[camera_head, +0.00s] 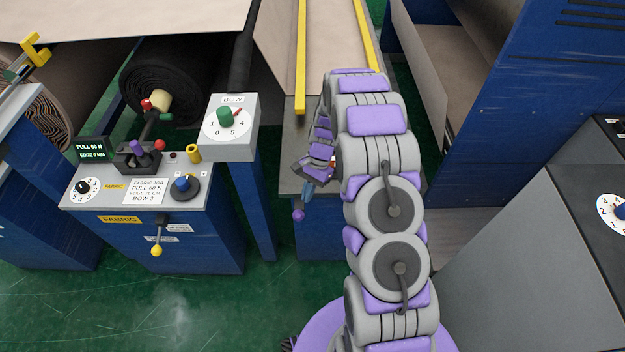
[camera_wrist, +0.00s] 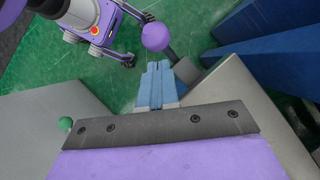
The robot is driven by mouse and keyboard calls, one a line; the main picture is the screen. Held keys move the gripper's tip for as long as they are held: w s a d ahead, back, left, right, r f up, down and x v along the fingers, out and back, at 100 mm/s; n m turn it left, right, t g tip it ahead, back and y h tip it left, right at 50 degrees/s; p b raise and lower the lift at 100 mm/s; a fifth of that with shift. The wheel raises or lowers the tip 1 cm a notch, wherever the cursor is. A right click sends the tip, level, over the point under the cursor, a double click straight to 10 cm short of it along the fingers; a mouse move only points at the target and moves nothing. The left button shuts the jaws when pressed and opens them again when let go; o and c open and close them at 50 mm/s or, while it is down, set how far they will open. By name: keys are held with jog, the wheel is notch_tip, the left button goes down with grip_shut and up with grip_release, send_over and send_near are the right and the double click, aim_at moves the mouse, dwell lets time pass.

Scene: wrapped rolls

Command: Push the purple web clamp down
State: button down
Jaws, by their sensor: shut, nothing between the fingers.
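A purple ball knob (camera_head: 298,215), which I take to be the web clamp's handle, shows at the front of the blue stand below the grey table end in the head view. In the wrist view the purple ball (camera_wrist: 155,37) sits at the end of a dark grey lever (camera_wrist: 181,62). My gripper (camera_head: 307,190) is just above the knob in the head view. In the wrist view my gripper's blue fingers (camera_wrist: 158,66) are together and empty, pointing toward the ball and close beside the lever. I cannot tell whether they touch the lever.
A BOW dial box (camera_head: 230,125) is nearer my gripper. A blue cabinet (camera_head: 520,100) stands right. Green floor is open in front.

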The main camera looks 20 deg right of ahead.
aim_at(299, 214)
jog(key=shift+s+a+f, duration=0.6)
jog(key=shift+a+f, duration=0.1)
jog(key=shift+a, duration=0.1)
jog(key=shift+s, duration=0.15)
